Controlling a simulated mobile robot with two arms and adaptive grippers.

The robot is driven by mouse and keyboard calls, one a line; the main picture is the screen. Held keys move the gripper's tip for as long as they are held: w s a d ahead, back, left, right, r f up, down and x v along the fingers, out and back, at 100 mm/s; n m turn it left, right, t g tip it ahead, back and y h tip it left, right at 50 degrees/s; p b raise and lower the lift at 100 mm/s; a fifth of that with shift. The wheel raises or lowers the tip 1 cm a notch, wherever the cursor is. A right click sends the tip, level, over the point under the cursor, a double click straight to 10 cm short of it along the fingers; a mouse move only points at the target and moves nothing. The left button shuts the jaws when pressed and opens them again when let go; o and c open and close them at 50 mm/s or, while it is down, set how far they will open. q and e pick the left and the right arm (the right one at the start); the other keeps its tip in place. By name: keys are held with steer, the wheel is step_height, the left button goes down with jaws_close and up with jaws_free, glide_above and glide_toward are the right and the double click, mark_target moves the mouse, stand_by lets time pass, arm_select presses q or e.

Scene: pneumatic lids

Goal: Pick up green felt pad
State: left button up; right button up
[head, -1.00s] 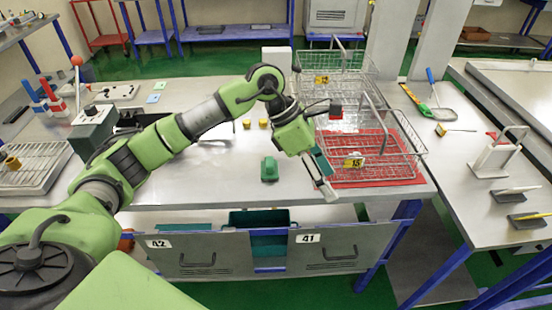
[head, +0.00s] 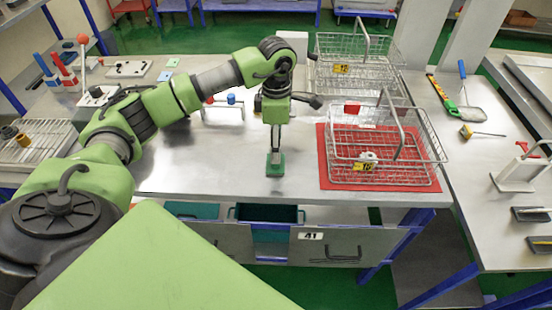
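A flat green square pad (head: 172,62) lies at the back left of the table, beside a light blue square (head: 165,76). A darker green piece (head: 275,170) sits on the table near the front edge. My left gripper (head: 275,158) points straight down at this darker piece, with its fingertips at or just above its top. The fingers look close together, but I cannot tell whether they grip it. The gripper hides part of the piece. My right gripper is not in view.
A wire basket (head: 436,160) stands on a red mat (head: 326,178) right of the gripper, with another wire basket (head: 325,48) behind. A red-knobbed lever device (head: 97,97) stands at the left. The table is clear left of the gripper.

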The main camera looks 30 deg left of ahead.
arm_select(q)
steer(key=shift+s+f+p, duration=0.2)
steer(key=shift+f+p, duration=0.55)
step_height(320, 180, down, 3)
steer(key=shift+r+p, duration=0.2)
steer(key=shift+p, duration=0.35)
steer(key=shift+w+a+f, duration=0.1)
steer(key=shift+f, duration=0.5)
steer(key=c, duration=1.2)
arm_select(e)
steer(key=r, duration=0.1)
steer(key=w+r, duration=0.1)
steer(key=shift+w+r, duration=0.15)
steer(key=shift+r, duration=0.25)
